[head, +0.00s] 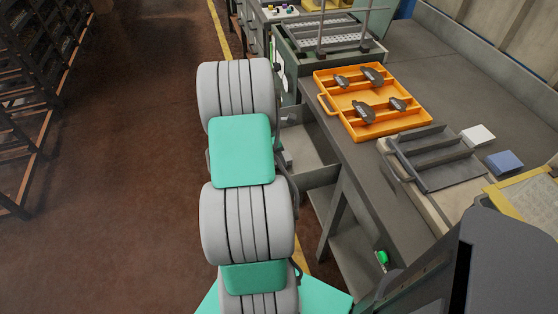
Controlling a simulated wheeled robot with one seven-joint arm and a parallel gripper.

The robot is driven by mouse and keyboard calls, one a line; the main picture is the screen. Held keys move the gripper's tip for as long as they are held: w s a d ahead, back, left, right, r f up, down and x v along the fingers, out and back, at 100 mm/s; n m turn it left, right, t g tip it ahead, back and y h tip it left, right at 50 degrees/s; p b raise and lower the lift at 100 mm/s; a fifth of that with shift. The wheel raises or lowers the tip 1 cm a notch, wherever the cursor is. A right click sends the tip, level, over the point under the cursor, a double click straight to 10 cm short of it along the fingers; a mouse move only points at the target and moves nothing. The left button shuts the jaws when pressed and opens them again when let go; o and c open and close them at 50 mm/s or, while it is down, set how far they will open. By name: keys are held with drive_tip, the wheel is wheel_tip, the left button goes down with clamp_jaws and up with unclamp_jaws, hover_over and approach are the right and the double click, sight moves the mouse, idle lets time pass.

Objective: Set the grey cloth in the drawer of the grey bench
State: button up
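A small light-grey folded piece (477,135), which looks like the grey cloth, lies on the right side of the grey bench (420,65). It is just right of a dark grey divided tray. An open drawer (309,150) sticks out from the left front of the bench, below the top. My arm crosses in front of the drawer's left end and hides part of it. A small pale item (287,158) seems to be in the drawer, too small to name. My gripper is not visible.
An orange tray (340,117) with several dark brake shoes stands on the bench. The dark divided tray (440,165) and a blue folded piece (505,162) are near the light-grey piece. Racks (40,80) stand at far left. The brown floor (130,150) between is clear.

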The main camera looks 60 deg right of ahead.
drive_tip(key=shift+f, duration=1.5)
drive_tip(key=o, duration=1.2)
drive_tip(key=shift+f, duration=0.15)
